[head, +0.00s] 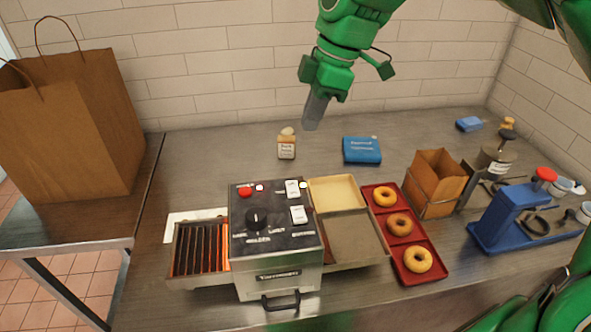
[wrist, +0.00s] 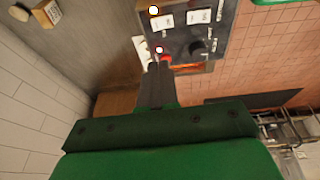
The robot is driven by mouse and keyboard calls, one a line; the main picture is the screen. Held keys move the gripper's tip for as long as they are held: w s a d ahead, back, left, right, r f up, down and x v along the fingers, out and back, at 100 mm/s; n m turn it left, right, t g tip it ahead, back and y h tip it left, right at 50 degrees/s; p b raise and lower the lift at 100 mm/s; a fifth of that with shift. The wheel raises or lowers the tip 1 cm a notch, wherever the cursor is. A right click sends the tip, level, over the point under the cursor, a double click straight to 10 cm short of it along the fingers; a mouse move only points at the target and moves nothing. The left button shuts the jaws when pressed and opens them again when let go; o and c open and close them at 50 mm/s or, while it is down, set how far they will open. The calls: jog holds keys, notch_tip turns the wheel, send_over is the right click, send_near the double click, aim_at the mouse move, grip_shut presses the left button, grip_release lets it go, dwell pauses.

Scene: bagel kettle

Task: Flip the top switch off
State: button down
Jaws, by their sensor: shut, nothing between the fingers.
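The machine's dark top panel (head: 275,236) carries two white rocker switches. The top switch (head: 292,188) is near the panel's back edge, with the lower switch (head: 298,214) in front of it. In the wrist view the top switch (wrist: 165,22) is left of the lower switch (wrist: 198,16). The rocker tilt is too small to tell. My gripper (head: 312,122) is shut and empty, raised behind and above the panel, apart from both switches. Its fingers (wrist: 156,84) point toward the panel in the wrist view, lining up near the red button (wrist: 165,58).
A black knob (head: 257,218) and lit indicator lights share the panel. A slotted rack (head: 198,249) is left of the machine, with trays right. A red tray (head: 386,222) holds bagels.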

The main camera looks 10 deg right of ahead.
jog(key=shift+f, duration=0.1)
send_over(291, 190)
jog(key=w+d, duration=0.1)
notch_tip(291, 190, down, 12)
jog(key=shift+w+d+r, duration=0.1)
jog(key=shift+r, duration=0.1)
jog(key=shift+w+f, duration=0.1)
jog(key=shift+f, duration=0.8)
jog(key=shift+w+f, duration=0.1)
jog(key=shift+w+f+g, duration=0.1)
jog(key=shift+f+g, duration=0.15)
jog(key=shift+g, duration=0.15)
jog(key=shift+s+r, duration=0.2)
jog(key=shift+s, duration=0.6)
